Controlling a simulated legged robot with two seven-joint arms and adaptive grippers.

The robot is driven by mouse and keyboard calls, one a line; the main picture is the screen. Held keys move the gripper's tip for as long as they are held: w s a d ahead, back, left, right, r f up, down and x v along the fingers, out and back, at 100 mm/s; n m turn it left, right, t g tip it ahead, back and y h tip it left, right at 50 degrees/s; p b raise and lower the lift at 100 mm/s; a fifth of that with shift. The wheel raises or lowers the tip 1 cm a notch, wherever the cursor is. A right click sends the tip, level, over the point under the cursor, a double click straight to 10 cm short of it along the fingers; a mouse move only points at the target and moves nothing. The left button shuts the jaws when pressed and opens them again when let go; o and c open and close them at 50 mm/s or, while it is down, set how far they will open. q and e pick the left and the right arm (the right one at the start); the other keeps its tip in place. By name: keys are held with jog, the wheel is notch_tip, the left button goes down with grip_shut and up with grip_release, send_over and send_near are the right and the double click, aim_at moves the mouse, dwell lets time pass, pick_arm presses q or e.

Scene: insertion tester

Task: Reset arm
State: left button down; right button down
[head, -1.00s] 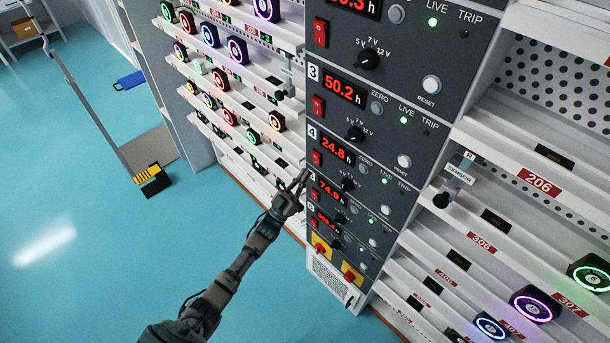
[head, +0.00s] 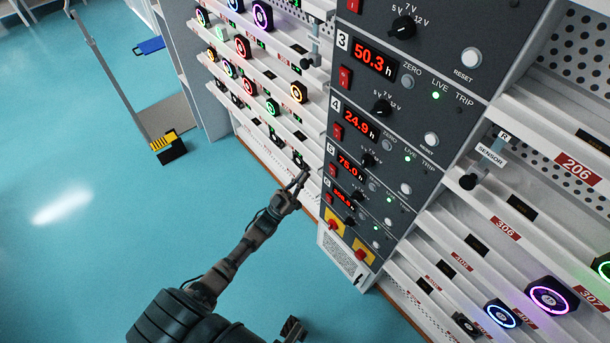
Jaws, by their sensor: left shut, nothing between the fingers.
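My left arm reaches up from the bottom of the head view. Its gripper (head: 300,182) is shut and empty, in front of the lower part of the tester's control column (head: 385,130). I cannot tell whether it touches anything. The column has stacked panels with red number displays, red rocker switches, dark knobs, white reset buttons and green live lights. Panel 3 shows 50.3 h on its display (head: 374,57). A small dark part (head: 291,329) shows at the bottom edge; I cannot tell what it is.
Left shelves (head: 262,62) and right shelves (head: 520,215) hold several round units with glowing rings. A sensor (head: 483,160) sticks out at the right rack. Yellow-backed red buttons (head: 334,224) sit low on the column. The blue floor (head: 100,240) is open.

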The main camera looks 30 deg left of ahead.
pick_arm(q)
jog(key=shift+a, duration=0.1)
pick_arm(e)
jog(key=shift+a, duration=0.1)
